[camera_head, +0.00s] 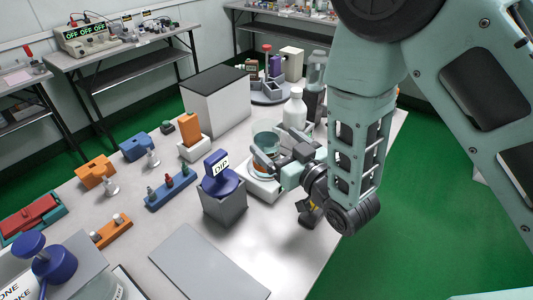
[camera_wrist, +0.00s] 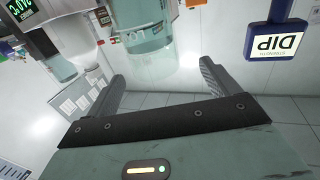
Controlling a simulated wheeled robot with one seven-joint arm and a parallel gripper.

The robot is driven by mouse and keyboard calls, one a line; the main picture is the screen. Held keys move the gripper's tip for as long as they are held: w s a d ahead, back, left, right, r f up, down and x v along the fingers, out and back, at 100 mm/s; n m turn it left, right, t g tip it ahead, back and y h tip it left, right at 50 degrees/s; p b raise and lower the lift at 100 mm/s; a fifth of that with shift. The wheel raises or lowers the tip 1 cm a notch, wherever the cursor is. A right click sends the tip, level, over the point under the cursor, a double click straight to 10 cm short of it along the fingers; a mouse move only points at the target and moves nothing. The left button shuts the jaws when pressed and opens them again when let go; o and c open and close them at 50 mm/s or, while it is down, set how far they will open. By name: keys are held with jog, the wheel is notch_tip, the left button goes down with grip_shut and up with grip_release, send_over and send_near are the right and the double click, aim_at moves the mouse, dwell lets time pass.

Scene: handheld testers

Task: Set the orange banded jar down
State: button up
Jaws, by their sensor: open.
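The orange banded jar (camera_head: 265,139) is a clear teal-tinted vessel, and orange shows low down beside my gripper's fingers. It appears to stand on a white, scale-like base (camera_head: 262,190) near the right side of the table. My gripper (camera_head: 262,155) is open at the jar, reaching in from the right and hiding part of it. In the wrist view, a clear teal jar (camera_wrist: 143,32) with a label shows beyond the two spread fingers of my gripper (camera_wrist: 163,76). Whether a finger touches the jar cannot be told.
A blue DIP sign-topped piece (camera_head: 220,178) on a grey box stands just left of the jar. A white bottle (camera_head: 294,112) stands behind. A large white box (camera_head: 216,104) is farther back. A flat grey plate (camera_head: 208,263) lies bare in front.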

aim_at(259, 124)
jog(key=shift+w+d+p+x, duration=0.15)
jog(key=shift+p+x, duration=0.3)
jog(key=shift+x, duration=1.45)
jog(key=shift+w+d+p+x, duration=0.15)
jog(key=shift+p+x, duration=0.3)
jog(key=shift+x, duration=1.45)
jog(key=shift+s+f, duration=0.1)
grip_shut()
